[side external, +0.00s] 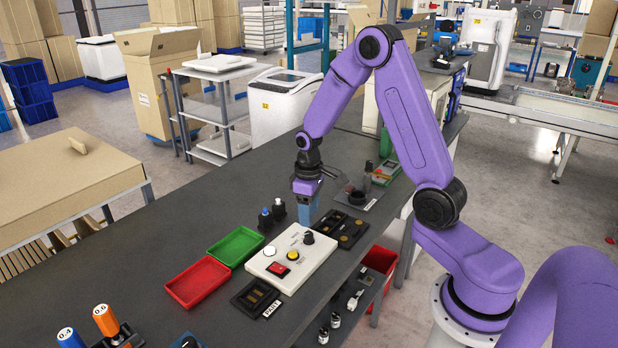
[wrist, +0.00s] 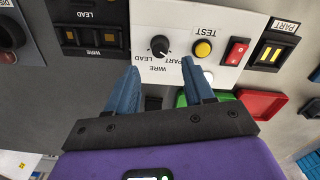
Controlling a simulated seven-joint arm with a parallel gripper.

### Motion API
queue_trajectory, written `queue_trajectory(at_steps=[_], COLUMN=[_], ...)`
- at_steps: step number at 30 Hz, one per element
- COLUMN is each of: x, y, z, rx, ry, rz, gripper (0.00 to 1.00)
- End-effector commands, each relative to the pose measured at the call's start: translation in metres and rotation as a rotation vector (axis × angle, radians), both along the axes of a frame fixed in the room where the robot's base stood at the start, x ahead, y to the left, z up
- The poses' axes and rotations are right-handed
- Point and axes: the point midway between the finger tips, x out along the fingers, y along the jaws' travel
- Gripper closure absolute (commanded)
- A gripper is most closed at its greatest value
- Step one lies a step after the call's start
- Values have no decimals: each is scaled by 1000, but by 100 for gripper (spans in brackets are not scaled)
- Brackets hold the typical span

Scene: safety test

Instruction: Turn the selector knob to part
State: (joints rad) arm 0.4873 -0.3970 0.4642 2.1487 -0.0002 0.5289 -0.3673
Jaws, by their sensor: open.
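The selector knob (wrist: 159,46) is small, black and round, on a white control panel (wrist: 212,15). Upside-down labels LEAD, WIRE and PART stand around it in the wrist view. A pale pointer mark shows on the knob, but I cannot tell for certain which label it points to. In the side view the knob (side external: 308,238) sits at the back right of the panel (side external: 304,270). My gripper (wrist: 160,66) is open and empty, its blue fingertips on either side of the knob's line and apart from it. In the side view my gripper (side external: 306,222) is just above and behind the knob.
The panel also has a yellow TEST button (side external: 293,255), a red switch (side external: 279,269) and a white round piece (side external: 270,251). A black PART tray (side external: 243,298), a black divided tray (side external: 352,221), red (side external: 170,292) and green trays (side external: 214,258) and dark bottles (side external: 279,209) stand close by.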

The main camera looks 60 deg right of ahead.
Motion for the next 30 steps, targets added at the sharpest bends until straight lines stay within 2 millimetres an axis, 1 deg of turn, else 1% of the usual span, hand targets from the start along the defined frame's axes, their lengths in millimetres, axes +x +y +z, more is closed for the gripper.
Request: queue_trajectory(at_steps=[1, 9, 12, 15, 21, 30], x=[1, 1, 1, 1, 0, 0], y=[0, 0, 0, 0, 0, 0], z=[11, 63, 79, 91, 102, 103], rx=[-1, -1, -1, -1, -1, 0], ry=[-8, -8, -5, -4, -1, 0], rz=[0, 1, 1, 1, 1, 1], gripper=[48, 48, 48, 48, 48, 48])
